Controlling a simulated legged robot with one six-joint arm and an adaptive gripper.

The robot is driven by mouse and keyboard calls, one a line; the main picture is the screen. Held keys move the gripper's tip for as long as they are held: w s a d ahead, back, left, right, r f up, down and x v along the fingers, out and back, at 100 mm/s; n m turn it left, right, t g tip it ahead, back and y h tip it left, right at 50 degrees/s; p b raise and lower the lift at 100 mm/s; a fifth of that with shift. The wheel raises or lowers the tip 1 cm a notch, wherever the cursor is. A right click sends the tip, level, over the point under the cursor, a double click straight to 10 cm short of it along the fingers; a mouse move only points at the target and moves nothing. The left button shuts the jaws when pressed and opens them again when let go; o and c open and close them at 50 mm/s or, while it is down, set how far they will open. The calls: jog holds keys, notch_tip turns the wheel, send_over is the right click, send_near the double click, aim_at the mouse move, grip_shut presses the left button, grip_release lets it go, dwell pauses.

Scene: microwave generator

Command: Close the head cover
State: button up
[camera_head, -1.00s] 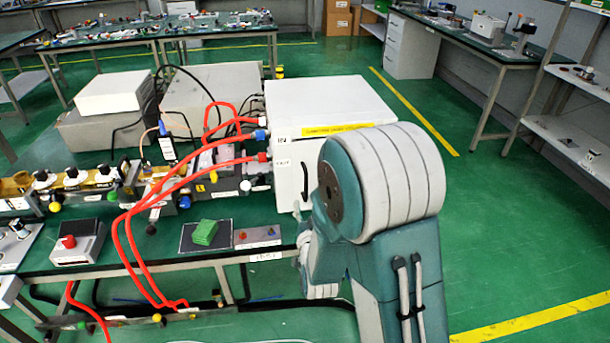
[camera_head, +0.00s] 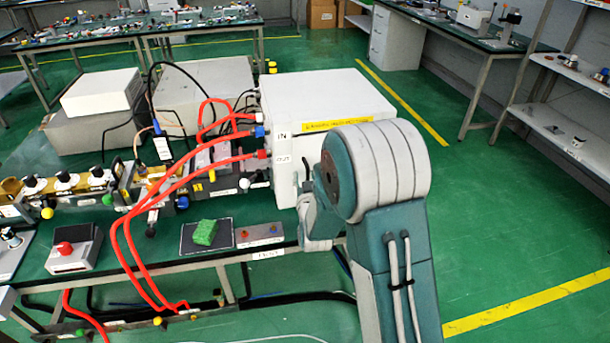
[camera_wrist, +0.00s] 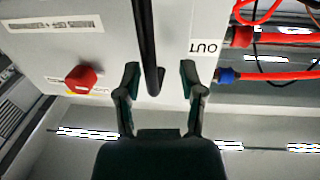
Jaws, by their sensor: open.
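The white generator head box (camera_head: 325,90) stands at the right end of the bench, with a yellow strip on its top edge. Its front face (camera_wrist: 105,55) fills the upper wrist view, with an upside-down OUT label (camera_wrist: 206,47) and a red knob (camera_wrist: 81,79). A black bar handle (camera_wrist: 148,45) runs down from the top of the wrist view. My gripper (camera_wrist: 159,75) is open, with one finger on each side of the handle's end; contact is not visible. Whether the cover is ajar is unclear.
Red hoses (camera_head: 180,170) run from the box's left side; red and blue fittings also show in the wrist view. A green sponge (camera_head: 205,232) and a red-button control box (camera_head: 75,249) lie on the bench. The green floor to the right is free.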

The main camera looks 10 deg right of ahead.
aim_at(302, 166)
jog(key=shift+w+d, duration=0.35)
jog(key=shift+d, duration=0.25)
grip_shut()
jog(key=shift+w+a, duration=0.1)
jog(key=shift+a, duration=0.2)
jog(key=shift+w+a, duration=0.15)
jog(key=shift+w, duration=1.05)
jog(key=shift+r, duration=0.1)
grip_release()
jog(key=shift+a, duration=0.1)
